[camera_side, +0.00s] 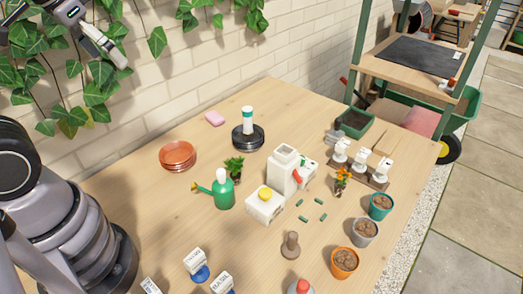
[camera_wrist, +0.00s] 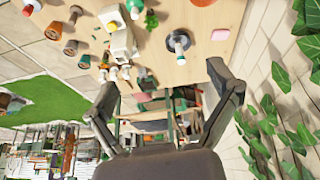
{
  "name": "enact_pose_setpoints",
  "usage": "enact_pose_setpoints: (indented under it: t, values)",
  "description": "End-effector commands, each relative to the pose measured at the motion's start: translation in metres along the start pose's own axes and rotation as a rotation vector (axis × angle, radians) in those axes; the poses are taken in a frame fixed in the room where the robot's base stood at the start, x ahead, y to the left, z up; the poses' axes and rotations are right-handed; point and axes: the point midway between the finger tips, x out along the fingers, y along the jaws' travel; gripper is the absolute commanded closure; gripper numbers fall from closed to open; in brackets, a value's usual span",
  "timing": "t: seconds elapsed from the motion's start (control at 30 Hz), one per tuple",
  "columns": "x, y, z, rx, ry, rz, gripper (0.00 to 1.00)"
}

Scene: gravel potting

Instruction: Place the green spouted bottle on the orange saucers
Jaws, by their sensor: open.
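The green spouted bottle (camera_side: 222,194) stands upright on the wooden table, its orange-tipped spout pointing left and its top white. In the wrist view it shows partly at the top edge (camera_wrist: 135,7). The orange saucers (camera_side: 178,154) lie stacked at the table's back left, with a bare top, behind and left of the bottle. I cannot make them out in the wrist view. My gripper (camera_wrist: 162,84) is open and empty, its two fingers spread wide. In the side view it is high at the upper left, well apart from the bottle and the saucers.
A white-and-green bottle stands on black saucers (camera_side: 236,138), right of the orange ones. A small green plant (camera_side: 234,167) is close behind the green bottle. A white box (camera_side: 265,206) and a white jug (camera_side: 283,172) stand to its right. An ivy-hung brick wall (camera_side: 165,80) borders the table's back.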

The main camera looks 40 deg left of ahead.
Motion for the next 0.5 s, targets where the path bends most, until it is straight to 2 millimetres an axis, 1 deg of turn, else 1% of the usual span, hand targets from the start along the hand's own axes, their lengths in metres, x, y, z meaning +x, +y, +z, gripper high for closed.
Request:
enact_pose_setpoints:
  t: [0.03,0.1,0.17,0.2,0.27,0.3,0.37,0.4,0.5]
  values:
    - [0.018,0.005,-0.011,-0.017,-0.048,0.001,0.12]
    - [0.042,0.013,-0.026,-0.049,-0.097,0.001,0.12]
    - [0.066,0.020,-0.036,-0.076,-0.140,-0.002,0.12]
    - [0.083,0.025,-0.041,-0.095,-0.167,-0.006,0.12]
    - [0.109,0.034,-0.047,-0.120,-0.207,-0.014,0.12]
    - [0.127,0.039,-0.049,-0.138,-0.235,-0.021,0.12]
    - [0.155,0.047,-0.050,-0.163,-0.273,-0.033,0.12]
    - [0.172,0.052,-0.048,-0.179,-0.296,-0.041,0.12]
    - [0.211,0.062,-0.042,-0.212,-0.345,-0.063,0.12]
